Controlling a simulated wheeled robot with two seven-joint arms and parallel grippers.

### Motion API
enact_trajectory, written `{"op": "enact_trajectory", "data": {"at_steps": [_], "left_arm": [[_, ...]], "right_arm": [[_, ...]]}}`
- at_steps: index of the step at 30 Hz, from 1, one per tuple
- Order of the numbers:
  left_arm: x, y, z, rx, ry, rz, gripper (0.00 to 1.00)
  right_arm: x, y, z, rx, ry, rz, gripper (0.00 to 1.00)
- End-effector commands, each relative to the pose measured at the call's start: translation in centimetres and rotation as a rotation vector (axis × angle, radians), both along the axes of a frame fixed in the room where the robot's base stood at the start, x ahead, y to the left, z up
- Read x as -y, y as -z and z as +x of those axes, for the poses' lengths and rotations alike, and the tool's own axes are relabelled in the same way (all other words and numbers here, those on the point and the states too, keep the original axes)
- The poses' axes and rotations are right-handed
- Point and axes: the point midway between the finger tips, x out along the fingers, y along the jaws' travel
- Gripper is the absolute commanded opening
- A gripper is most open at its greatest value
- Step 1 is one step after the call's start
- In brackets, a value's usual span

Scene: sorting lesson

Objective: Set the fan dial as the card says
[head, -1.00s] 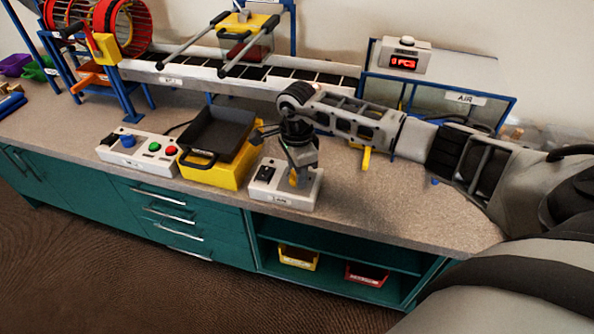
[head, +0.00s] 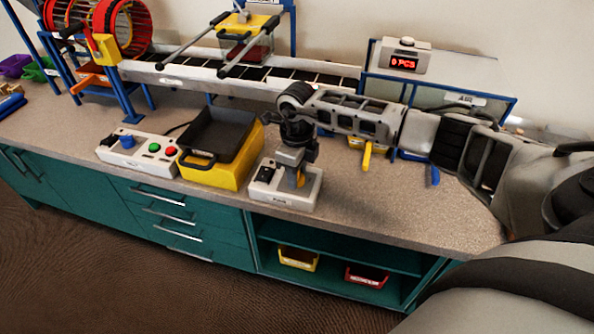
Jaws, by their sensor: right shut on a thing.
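The white fan box (head: 286,198) stands near the counter's front edge, with a black switch on its left and a label on its front. Its yellow-orange dial (head: 300,180) is on the right part of the top, largely covered by my right gripper. My right gripper (head: 297,170) points down from above and is shut on the dial. The dial's setting cannot be read. I cannot make out a card with readable instructions. My left gripper is not in view.
A yellow box with a black tray (head: 215,133) stands close left of the fan box. Further left is a white panel (head: 137,148) with a blue knob and buttons. A conveyor (head: 190,77) runs behind. Counter at front right (head: 375,210) is clear.

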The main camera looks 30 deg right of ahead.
Motion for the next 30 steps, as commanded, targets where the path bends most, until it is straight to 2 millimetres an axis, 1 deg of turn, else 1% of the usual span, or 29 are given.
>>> {"op": "enact_trajectory", "data": {"at_steps": [3,9,24,25,26,27,30], "left_arm": [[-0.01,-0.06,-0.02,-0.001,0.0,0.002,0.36],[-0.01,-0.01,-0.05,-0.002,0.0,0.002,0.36],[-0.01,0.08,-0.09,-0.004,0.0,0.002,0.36],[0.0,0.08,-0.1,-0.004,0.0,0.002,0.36],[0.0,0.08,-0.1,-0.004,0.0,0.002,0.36],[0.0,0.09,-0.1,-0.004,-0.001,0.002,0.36],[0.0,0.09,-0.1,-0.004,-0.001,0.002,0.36]], "right_arm": [[0.03,-0.11,0.03,0.0,0.052,-0.001,0.11],[0.04,-0.1,0.05,0.001,0.103,0.0,0.11],[0.04,-0.11,0.06,0.002,0.117,-0.001,0.11],[0.05,-0.11,0.07,0.002,0.117,-0.001,0.42],[0.04,-0.11,0.06,0.002,0.117,-0.001,0.51],[0.04,-0.1,0.06,0.001,0.117,0.0,0.55],[0.04,-0.08,0.05,0.001,0.116,0.0,0.55]]}}
